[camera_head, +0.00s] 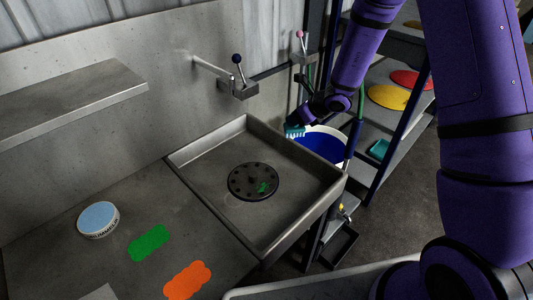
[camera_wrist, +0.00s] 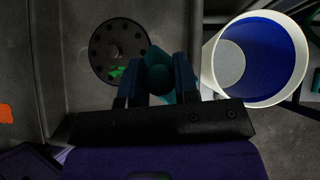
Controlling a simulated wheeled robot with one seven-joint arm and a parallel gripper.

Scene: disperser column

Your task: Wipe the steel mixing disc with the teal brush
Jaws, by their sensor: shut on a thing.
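The steel mixing disc (camera_head: 240,188) is dark and round, with a ring of holes and a green smear (camera_head: 264,187) on it. It lies in the shallow steel tray. In the wrist view the disc (camera_wrist: 108,52) is ahead and to the left of the fingers. My gripper (camera_head: 304,118) is shut on the teal brush (camera_head: 294,131), whose light bristles point downward. The brush (camera_wrist: 158,76) shows between the two fingers in the wrist view. My gripper is above the tray's right rim, beside the bucket and apart from the disc.
A white bucket (camera_head: 341,133) with blue contents stands right of the steel tray (camera_head: 207,173). A round tin (camera_head: 98,219), a green patch (camera_head: 150,243) and an orange patch (camera_head: 187,281) are on the bench.

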